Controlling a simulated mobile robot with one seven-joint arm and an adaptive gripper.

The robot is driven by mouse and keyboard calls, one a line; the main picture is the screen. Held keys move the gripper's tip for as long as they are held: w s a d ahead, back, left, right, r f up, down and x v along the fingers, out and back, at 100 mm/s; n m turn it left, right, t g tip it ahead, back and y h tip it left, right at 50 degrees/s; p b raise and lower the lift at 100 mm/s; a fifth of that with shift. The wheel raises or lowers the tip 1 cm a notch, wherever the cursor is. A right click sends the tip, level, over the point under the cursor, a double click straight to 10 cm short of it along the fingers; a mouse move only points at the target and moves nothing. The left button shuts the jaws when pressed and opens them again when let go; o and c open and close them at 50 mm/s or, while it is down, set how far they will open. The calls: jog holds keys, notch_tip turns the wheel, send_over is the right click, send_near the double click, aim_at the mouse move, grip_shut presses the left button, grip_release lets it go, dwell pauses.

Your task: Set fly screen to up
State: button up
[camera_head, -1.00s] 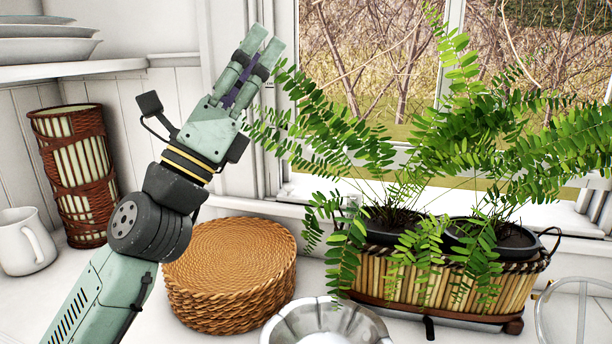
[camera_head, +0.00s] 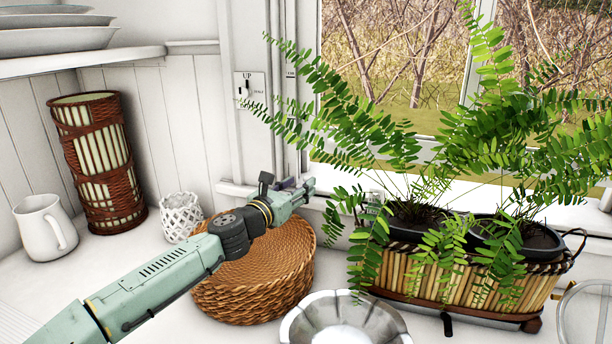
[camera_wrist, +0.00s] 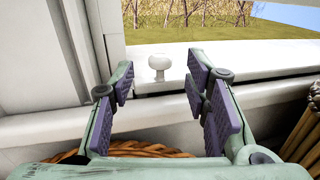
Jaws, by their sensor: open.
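A white wall plate (camera_head: 250,90) marked "UP" at its top is on the wall left of the window in the head view. It has a small dark slot and lever, whose setting I cannot make out; fern leaves overlap its lower part. No fly screen is clearly visible. My gripper (camera_head: 308,186) is below and right of the plate, near the window sill. In the wrist view my gripper (camera_wrist: 164,82) is open and empty. A small white knob (camera_wrist: 159,62) on the window frame shows between and beyond its fingers, apparently untouched.
A potted fern in a bamboo planter (camera_head: 440,270) stands right of my gripper, its fronds reaching toward the plate. A wicker stack (camera_head: 245,290) lies under my arm. A metal bowl (camera_head: 345,325), white lattice cup (camera_head: 181,215), wicker vase (camera_head: 98,165) and white jug (camera_head: 42,228) stand around.

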aim_at(306, 180)
jog(key=shift+p+x, duration=0.4)
jog(key=shift+x, duration=1.55)
jog(key=shift+c, duration=0.5)
grip_shut()
jog(key=shift+r, duration=0.1)
